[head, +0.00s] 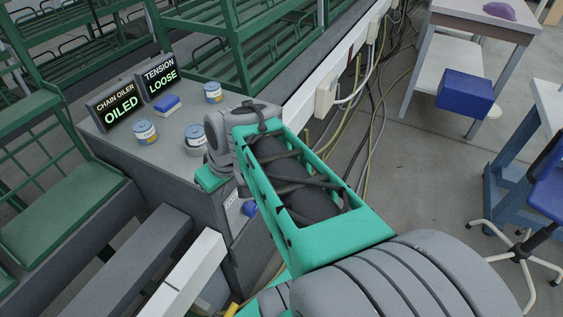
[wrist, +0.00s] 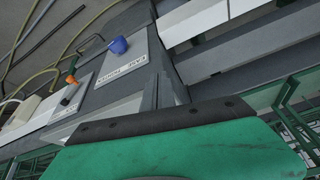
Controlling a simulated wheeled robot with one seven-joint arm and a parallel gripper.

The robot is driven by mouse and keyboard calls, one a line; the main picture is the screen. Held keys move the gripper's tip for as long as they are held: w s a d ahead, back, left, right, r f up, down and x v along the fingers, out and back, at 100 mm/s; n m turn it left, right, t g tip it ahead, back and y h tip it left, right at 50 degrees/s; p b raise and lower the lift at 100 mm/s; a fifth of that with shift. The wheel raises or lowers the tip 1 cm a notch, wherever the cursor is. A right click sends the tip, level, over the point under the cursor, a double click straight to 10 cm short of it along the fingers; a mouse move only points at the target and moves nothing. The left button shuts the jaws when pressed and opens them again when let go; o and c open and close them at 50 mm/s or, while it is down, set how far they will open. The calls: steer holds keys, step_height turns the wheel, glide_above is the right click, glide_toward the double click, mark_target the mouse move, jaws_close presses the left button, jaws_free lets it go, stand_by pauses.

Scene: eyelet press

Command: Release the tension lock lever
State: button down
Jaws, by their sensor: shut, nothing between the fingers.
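The sign reading "TENSION LOOSE" (head: 159,76) stands on the grey bench top in the head view. In the wrist view a small lever with an orange part and a black end (wrist: 69,90) sits on a labelled plate at the left; its label is too small to read, so I cannot be sure it is the tension lock lever. My gripper (head: 209,180) is at the bench's front edge in the head view, partly hidden by my arm. Its green body with a dark edge fills the bottom of the wrist view. It is shut and empty, apart from the lever.
A blue knob (wrist: 118,45) sits on another labelled plate near the lever. A sign reading "CHAIN OILER OILED" (head: 115,104), several small tins and a blue-and-white block (head: 167,105) stand on the bench. Green racks (head: 205,50) stand behind; cables run along the floor at right.

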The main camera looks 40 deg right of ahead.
steer(key=w+d+f+n+t+y+b, duration=0.1)
steer(key=w+d+f+n+t+b, duration=0.15)
steer(key=d, duration=0.95)
steer(key=s+d+n+t, duration=0.1)
steer(key=s+d+t, duration=0.2)
steer(key=d, duration=1.1)
steer(key=shift+s+n+t+b, duration=0.35)
steer(key=shift+s+b, duration=0.1)
steer(key=shift+s, duration=0.5)
steer(key=s+d+f+p+x, duration=0.1)
steer(key=f+x, duration=0.1)
steer(key=x, duration=1)
steer(key=shift+d+f, duration=0.25)
steer(key=shift+f, duration=0.1)
steer(key=shift+d+f+h+b, duration=0.1)
steer(key=shift+f+h+b, duration=0.15)
steer(key=shift+b, duration=0.2)
